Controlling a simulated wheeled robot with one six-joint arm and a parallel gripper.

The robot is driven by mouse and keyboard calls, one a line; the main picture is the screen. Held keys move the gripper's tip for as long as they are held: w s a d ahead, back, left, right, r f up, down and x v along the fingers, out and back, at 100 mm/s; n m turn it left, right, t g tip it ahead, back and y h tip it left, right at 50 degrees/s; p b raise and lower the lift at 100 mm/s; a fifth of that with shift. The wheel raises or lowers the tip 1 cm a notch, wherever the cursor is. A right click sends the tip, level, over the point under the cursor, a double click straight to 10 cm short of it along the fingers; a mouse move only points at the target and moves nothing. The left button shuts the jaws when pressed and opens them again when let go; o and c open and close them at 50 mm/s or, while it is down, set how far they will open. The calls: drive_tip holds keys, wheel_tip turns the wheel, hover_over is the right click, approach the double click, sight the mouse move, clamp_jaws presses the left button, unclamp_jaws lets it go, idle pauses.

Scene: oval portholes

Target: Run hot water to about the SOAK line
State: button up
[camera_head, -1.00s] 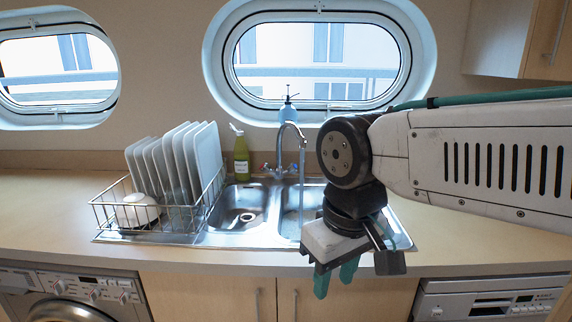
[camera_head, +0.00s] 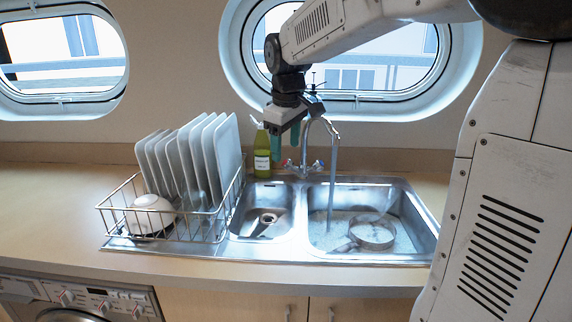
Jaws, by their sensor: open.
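The chrome tap (camera_head: 309,150) stands behind the sink, with a small handle at each side of its base; the left handle (camera_head: 289,164) lies just below my gripper. A thin stream (camera_head: 331,195) appears to fall from the spout into the right basin (camera_head: 424,232). A round metal pan (camera_head: 372,236) sits tilted in that basin, in shallow, whitish water. I cannot make out a SOAK line. My gripper (camera_head: 285,150) is open and empty, its teal fingers pointing down above the left handle. I cannot tell whether it touches the tap.
A green bottle (camera_head: 262,152) stands close left of my gripper. A wire rack (camera_head: 190,226) with plates and a white bowl (camera_head: 151,214) stands left of the left basin (camera_head: 266,196). Portholes (camera_head: 232,60) are in the wall behind. The counter (camera_head: 50,205) at left is clear.

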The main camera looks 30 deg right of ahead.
drive_tip(key=w+d+f+n, duration=0.1)
drive_tip(key=w+d+f, duration=0.1)
drive_tip(key=w+d, duration=0.35)
drive_tip(key=w+d+f+n, duration=0.2)
drive_tip(key=w, duration=0.7)
drive_tip(key=n+h, duration=0.1)
drive_tip(key=n, duration=0.1)
hover_over(287, 160)
drive_tip(key=s+a, duration=0.1)
drive_tip(key=s, duration=0.1)
wheel_tip(287, 160, down, 9)
drive_tip(key=shift+t, duration=0.3)
drive_tip(key=x, duration=0.7)
drive_tip(key=shift+w+f, duration=0.15)
drive_tip(key=shift+w, duration=0.15)
drive_tip(key=shift+c, duration=0.3)
drive_tip(key=c, duration=0.9)
